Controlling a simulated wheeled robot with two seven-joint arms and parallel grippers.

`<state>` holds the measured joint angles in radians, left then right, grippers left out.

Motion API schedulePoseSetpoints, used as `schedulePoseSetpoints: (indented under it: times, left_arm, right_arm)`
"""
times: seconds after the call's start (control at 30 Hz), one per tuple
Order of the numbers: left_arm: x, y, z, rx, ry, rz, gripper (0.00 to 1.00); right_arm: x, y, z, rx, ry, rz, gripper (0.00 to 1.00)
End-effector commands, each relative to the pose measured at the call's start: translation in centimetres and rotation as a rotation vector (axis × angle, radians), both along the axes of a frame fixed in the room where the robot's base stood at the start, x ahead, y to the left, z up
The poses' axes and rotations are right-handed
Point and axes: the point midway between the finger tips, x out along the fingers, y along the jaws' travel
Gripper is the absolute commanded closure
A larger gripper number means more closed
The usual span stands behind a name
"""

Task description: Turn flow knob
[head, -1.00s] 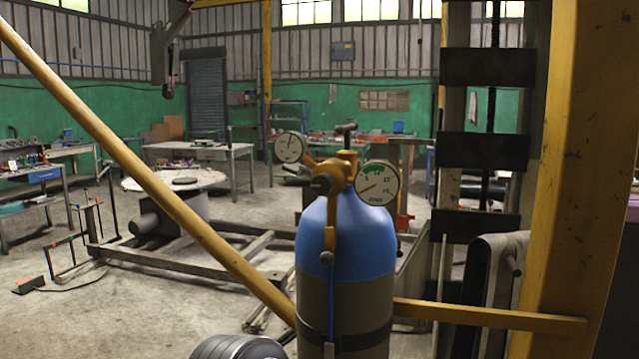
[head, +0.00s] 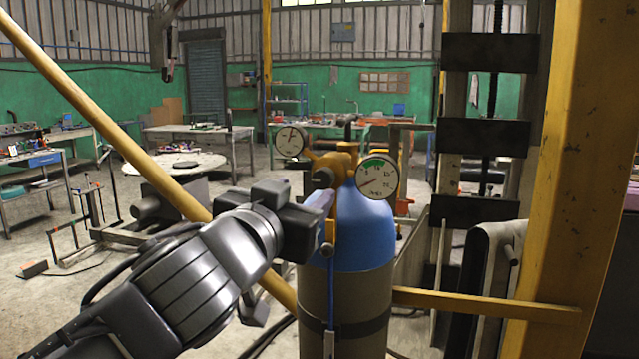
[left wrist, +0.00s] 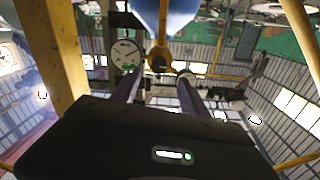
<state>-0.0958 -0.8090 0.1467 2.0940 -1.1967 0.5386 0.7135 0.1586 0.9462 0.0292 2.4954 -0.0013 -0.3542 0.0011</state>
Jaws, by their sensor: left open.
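The gas cylinder (head: 365,225), with a blue top and a grey-brown body, stands upright in front of me. On it sits a yellow regulator (head: 345,165) with a dark round flow knob (head: 324,178). The knob also shows in the left wrist view (left wrist: 158,64), beyond the fingers and roughly between their tips. My left gripper (head: 326,212) is open, beside the regulator and just below the knob in the head view. Its two fingers (left wrist: 157,78) point toward the knob. I cannot tell whether they touch anything. My right gripper is out of view.
Two round gauges, a left one (head: 291,141) and a right one (head: 378,179), flank the regulator. A yellow diagonal pole (head: 120,135) passes behind my left arm. A yellow bar (head: 480,304) and thick yellow column (head: 575,180) stand right. Workbenches are farther back.

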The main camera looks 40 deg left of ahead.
Motion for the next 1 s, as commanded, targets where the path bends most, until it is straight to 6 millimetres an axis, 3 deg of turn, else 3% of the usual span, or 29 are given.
schedulePoseSetpoints:
  times: [0.33,0.7,1.0]
  left_arm:
    - [0.9,0.3,0.0,-0.001,0.004,0.0,0.48]
    - [6.0,1.8,0.0,0.0,0.006,-0.001,0.48]
    - [7.6,2.4,-0.1,-0.001,0.002,-0.002,0.48]
  right_arm:
    - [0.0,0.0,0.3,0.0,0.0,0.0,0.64]
    - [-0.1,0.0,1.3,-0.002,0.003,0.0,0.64]
    - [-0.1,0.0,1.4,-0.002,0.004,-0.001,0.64]
